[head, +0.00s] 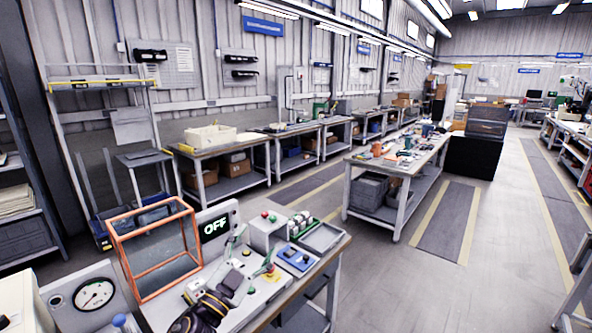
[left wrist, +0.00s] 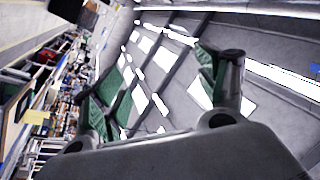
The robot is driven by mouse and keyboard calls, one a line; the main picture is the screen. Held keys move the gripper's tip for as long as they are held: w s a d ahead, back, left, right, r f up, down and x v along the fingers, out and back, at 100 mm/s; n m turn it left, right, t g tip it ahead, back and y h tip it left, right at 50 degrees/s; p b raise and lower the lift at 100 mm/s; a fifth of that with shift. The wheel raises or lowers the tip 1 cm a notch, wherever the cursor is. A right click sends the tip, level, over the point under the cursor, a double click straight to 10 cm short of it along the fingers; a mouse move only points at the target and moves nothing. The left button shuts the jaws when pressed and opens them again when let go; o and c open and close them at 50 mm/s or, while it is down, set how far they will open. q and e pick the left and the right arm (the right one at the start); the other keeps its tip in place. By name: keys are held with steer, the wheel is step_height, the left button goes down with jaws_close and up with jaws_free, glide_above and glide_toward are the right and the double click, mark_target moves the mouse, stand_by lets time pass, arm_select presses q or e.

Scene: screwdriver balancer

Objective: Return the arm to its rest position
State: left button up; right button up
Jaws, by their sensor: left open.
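My left gripper (head: 252,252) is low in the head view, over the front workbench (head: 330,258). Its two green-padded fingers are spread apart with nothing between them. In the left wrist view its fingers (left wrist: 155,95) are also apart and empty, against the ceiling lights and roof beams. Part of my dark left arm shows below the gripper in the head view. My right gripper and right arm are not in view. No screwdriver can be made out near the left gripper.
A button box (head: 268,229), a blue control box (head: 296,258) and a grey tray (head: 322,238) lie close on the right. A gauge panel (head: 92,296) is front left.

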arm_select(q)
steer(key=s+a+f+n+g+y, duration=0.3)
steer(key=a+f+n+y, duration=0.25)
steer(key=f, duration=0.35)
steer(key=s+a+f+n+g+y, duration=0.3)
steer(key=a+f+n+y, duration=0.25)
steer(key=f, duration=0.25)
steer(key=s+a+f+g+h, duration=0.1)
steer(key=s+f+g, duration=0.5)
steer(key=s, duration=0.4)
steer(key=s+f+g, duration=0.4)
steer(key=s+f, duration=0.4)
steer(key=s, duration=0.2)
step_height(320, 180, down, 32)
steer(key=s+g, duration=0.1)
steer(key=s, duration=0.1)
steer(key=s+a+f, duration=0.2)
steer(key=s+f, duration=0.8)
steer(key=s, duration=0.1)
steer(key=s+a+f+m+g, duration=0.1)
steer(key=s+a+f, duration=0.1)
steer(key=s+f, duration=0.8)
steer(key=shift+s+a+f, duration=0.15)
steer(key=shift+s, duration=0.5)
